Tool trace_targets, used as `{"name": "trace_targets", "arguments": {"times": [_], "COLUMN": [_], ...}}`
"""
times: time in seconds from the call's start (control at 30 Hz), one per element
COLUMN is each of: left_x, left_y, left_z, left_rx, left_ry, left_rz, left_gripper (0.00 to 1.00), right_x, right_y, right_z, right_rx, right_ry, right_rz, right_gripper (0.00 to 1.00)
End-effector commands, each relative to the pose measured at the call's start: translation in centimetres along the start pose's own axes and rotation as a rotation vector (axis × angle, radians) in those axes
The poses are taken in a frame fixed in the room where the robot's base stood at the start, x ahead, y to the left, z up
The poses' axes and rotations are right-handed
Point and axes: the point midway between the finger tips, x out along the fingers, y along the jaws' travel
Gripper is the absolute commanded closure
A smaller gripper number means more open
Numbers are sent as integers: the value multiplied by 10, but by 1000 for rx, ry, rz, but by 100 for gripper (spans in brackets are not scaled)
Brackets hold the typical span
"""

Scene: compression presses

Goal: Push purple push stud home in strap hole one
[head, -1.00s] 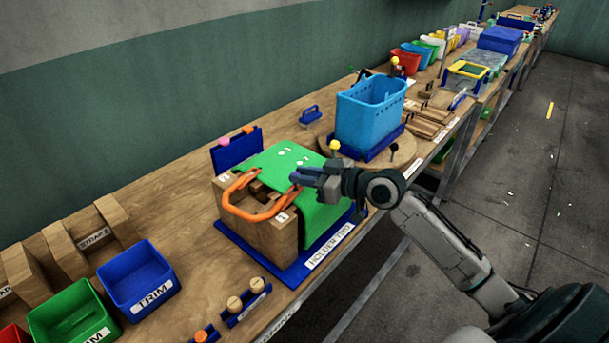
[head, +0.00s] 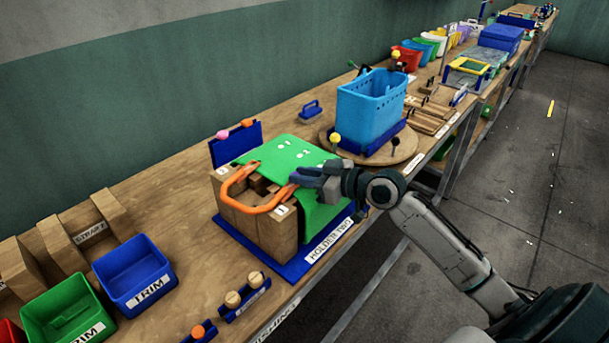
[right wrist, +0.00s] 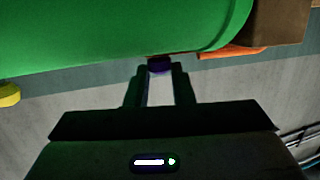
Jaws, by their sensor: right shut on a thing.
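My right gripper (head: 297,178) is at the strap's right end, against the green side. In the right wrist view its fingers (right wrist: 160,83) are shut on the purple push stud (right wrist: 160,65). A bit of orange shows just beyond the stud. Strap hole one is hidden, and I cannot tell how deep the stud sits. My left gripper is not in view.
A blue rack (head: 236,150) with a pink and an orange piece stands behind the holder. A blue basket (head: 369,112) stands on a round wooden turntable (head: 409,147) beyond. Blue (head: 134,274) and green (head: 68,311) trim bins are at the front left.

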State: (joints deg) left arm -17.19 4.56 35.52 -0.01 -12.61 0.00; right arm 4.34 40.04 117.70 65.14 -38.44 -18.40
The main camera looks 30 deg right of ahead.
Motion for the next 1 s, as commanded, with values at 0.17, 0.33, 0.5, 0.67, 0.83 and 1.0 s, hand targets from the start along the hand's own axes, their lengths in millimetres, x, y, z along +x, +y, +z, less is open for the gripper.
{"name": "trace_targets", "arguments": {"times": [0.17, 0.33, 0.5, 0.67, 0.83, 1.0], "left_x": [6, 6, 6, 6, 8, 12], "left_y": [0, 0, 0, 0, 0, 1], "left_z": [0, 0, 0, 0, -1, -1], "left_rx": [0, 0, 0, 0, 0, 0], "left_ry": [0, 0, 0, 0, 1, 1], "left_rz": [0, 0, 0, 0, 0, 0], "left_gripper": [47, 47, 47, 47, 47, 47], "right_x": [1, 1, 1, 1, -6, -21], "right_y": [0, 0, 0, 0, 1, 1], "right_z": [6, 6, 6, 6, 7, 8], "right_rx": [0, 0, 0, 0, -3, -6], "right_ry": [0, 0, 0, 0, -2, -5], "right_rz": [0, 0, 0, 0, 2, 2], "right_gripper": [99, 59, 53, 53, 53, 53]}}
